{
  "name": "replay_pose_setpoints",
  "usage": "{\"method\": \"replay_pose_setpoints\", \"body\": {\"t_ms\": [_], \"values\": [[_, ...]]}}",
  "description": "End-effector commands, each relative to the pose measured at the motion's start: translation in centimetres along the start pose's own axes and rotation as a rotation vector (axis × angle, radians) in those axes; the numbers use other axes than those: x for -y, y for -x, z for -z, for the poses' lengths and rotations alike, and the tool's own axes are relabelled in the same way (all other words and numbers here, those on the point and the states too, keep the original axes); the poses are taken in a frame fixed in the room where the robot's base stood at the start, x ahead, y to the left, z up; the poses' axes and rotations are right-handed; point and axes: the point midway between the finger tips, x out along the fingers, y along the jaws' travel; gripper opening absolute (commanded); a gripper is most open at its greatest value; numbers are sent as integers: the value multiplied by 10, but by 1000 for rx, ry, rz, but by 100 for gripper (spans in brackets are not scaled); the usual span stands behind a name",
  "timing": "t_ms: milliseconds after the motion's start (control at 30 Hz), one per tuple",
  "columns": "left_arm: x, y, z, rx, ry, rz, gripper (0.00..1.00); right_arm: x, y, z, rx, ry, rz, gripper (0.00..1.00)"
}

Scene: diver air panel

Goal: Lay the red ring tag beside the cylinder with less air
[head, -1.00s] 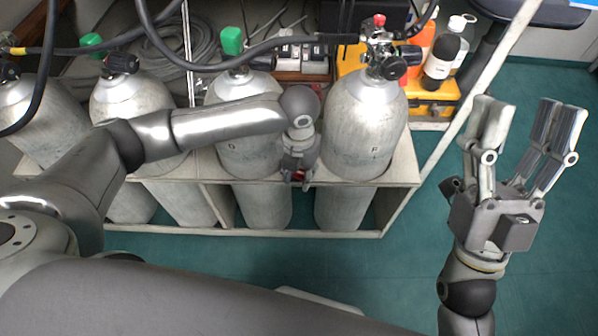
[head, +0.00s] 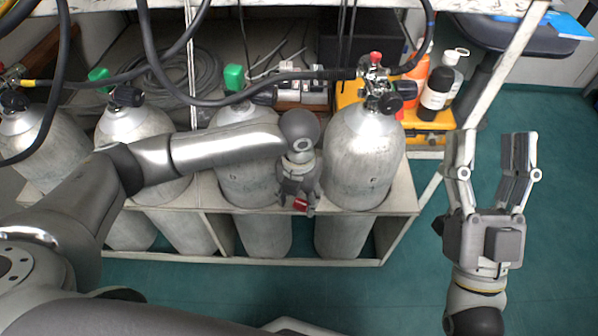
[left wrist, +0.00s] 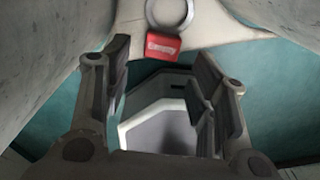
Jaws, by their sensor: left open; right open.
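The red ring tag (left wrist: 163,46) lies on the beige rack surface between two cylinders, its pale ring (left wrist: 170,14) partly cut off by the top of the left wrist view. In the head view the tag (head: 300,204) shows as a small red patch by my left gripper (head: 298,198). In the left wrist view that gripper (left wrist: 162,70) is open and empty, the tag just beyond its fingertips. Grey cylinders stand in a row: right-hand one (head: 362,160), its left neighbour (head: 240,180), and others (head: 135,125) further left. My right gripper (head: 490,150) is open and empty, right of the rack.
The cylinders stand in a pale rack (head: 400,205). Black hoses (head: 150,40) hang in front of them. A yellow case (head: 437,122) with bottles (head: 437,88) stands behind right. Green floor (head: 560,220) is clear at the right.

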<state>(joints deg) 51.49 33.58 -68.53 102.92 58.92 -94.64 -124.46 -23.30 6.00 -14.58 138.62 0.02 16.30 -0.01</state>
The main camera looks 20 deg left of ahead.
Motion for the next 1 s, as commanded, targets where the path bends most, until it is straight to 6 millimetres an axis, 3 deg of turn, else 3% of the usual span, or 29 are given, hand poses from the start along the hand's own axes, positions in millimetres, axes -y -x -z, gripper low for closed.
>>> {"method": "replay_pose_setpoints", "body": {"t_ms": [267, 600, 1000], "values": [[0, 30, 0, 2, 1, 0, 53, -6, 6, -49, 289, 12, -12, 58], [0, 65, -1, 2, 0, 0, 53, -16, 37, -103, 637, 23, -31, 58], [0, 92, 0, 0, 1, 0, 53, -23, 80, -138, 924, 28, -50, 58]]}}
